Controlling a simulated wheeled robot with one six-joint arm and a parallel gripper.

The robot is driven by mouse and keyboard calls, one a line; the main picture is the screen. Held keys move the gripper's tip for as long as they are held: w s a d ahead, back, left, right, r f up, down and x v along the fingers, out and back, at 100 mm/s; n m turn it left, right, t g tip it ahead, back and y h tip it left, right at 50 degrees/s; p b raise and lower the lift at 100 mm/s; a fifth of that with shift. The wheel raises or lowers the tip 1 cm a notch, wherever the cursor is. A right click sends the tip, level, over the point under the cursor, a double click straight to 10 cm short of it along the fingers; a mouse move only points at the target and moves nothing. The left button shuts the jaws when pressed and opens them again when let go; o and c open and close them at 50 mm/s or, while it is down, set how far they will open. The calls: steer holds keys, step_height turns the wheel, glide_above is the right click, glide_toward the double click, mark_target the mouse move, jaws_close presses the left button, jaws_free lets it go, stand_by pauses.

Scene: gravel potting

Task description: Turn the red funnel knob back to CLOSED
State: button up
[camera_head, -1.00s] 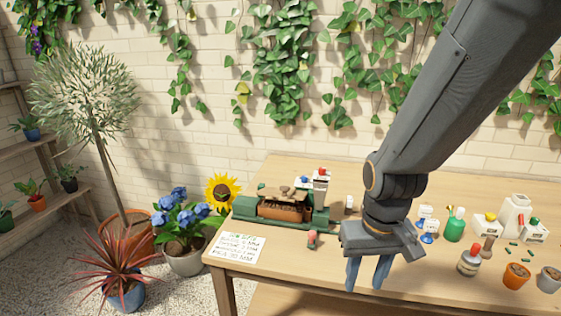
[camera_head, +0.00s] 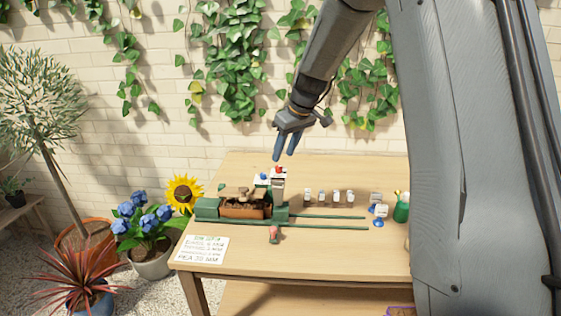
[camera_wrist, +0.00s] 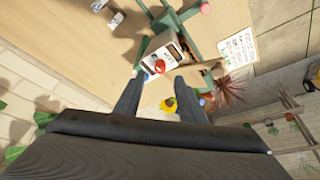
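A round red knob (camera_wrist: 160,66) sits on a white box (camera_wrist: 160,50) with a small dark display in the wrist view. It also shows in the head view (camera_head: 278,169) at the back of the bench, behind the green stand. I cannot read a CLOSED mark or tell the knob's turn position. My gripper (camera_head: 284,157) points down above the knob, apart from it. In the wrist view its two fingers (camera_wrist: 159,79) are spread and empty, with the knob seen between and just beyond the tips.
A green stand with rails (camera_head: 320,217) holds a brown tray (camera_head: 245,211) left of the box. Several small white items (camera_head: 336,196) and a green cup (camera_head: 401,210) stand right. A written card (camera_head: 203,248) lies front left.

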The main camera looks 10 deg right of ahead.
mark_target(279, 166)
steer(key=shift+p+x, duration=0.75)
steer(key=shift+x, duration=2.1)
jaws_close()
